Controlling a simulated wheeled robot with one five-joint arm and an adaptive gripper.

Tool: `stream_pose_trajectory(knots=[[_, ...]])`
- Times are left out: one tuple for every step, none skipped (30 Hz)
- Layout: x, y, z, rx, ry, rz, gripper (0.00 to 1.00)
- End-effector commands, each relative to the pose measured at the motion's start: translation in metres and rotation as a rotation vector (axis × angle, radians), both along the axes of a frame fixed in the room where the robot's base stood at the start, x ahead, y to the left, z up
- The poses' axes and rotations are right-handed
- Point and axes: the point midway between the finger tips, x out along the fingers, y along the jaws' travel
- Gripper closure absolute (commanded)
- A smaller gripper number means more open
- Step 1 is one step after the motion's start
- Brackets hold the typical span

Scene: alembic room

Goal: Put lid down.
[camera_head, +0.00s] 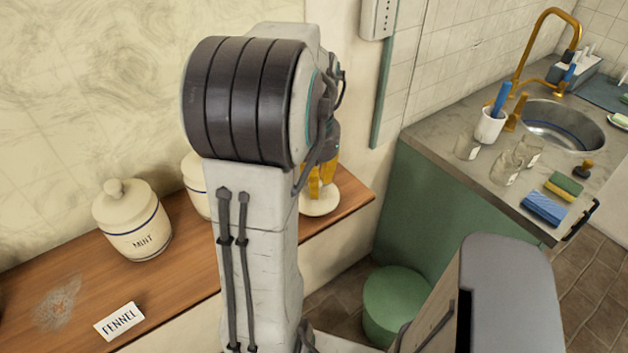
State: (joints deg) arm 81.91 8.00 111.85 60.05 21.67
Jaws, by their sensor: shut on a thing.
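My gripper (321,182) has yellow fingers and shows at the right edge of my arm, over the right end of the wooden shelf. It is shut on a white lid (319,205), whose pale round rim shows below the fingers. The lid is at or just above the shelf surface; I cannot tell if it touches. My arm hides its left part. A white jar labelled MINT (134,222), with a blue band and a knobbed lid on, stands on the shelf (190,287) at left. A second white jar (195,188) is mostly hidden behind my arm.
A FENNEL card (119,320) and a patch of spilled powder (57,302) are at the shelf's left. A green round stool (394,303) stands below. At right, a counter (455,135) holds a sink (550,125), glass jars, a white cup (490,126) and sponges (545,208).

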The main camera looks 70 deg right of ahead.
Motion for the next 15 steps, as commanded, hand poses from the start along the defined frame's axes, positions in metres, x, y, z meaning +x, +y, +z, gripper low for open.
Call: stream_pose_trajectory(knots=[[0.0016,-0.0008,-0.0007,0.001,0.0,0.001,1.0],[0.0019,-0.0013,-0.002,0.0,0.0,0.001,1.0],[0.0022,-0.0015,-0.0031,0.0,0.0,0.0,1.0],[0.0023,-0.0016,-0.0036,0.0,0.0,0.0,1.0],[0.0023,-0.0016,-0.0039,0.0,0.0,0.0,1.0],[0.0023,-0.0017,-0.004,0.0,0.0,0.0,1.0],[0.0023,-0.0017,-0.004,0.0,0.0,0.0,1.0],[0.0023,-0.0017,-0.0039,-0.001,0.0,0.0,1.0],[0.0023,-0.0017,-0.0039,-0.001,0.0,0.0,1.0],[0.0023,-0.0017,-0.0039,-0.001,0.0,0.0,1.0],[0.0023,-0.0017,-0.0041,-0.001,0.0,0.0,1.0],[0.0023,-0.0017,-0.0047,-0.001,0.0,0.0,1.0],[0.0023,-0.0017,-0.0054,-0.001,0.0,0.0,1.0],[0.0023,-0.0017,-0.0063,-0.001,0.0,0.0,1.0],[0.0023,-0.0016,-0.0076,-0.001,0.0,0.0,1.0]])
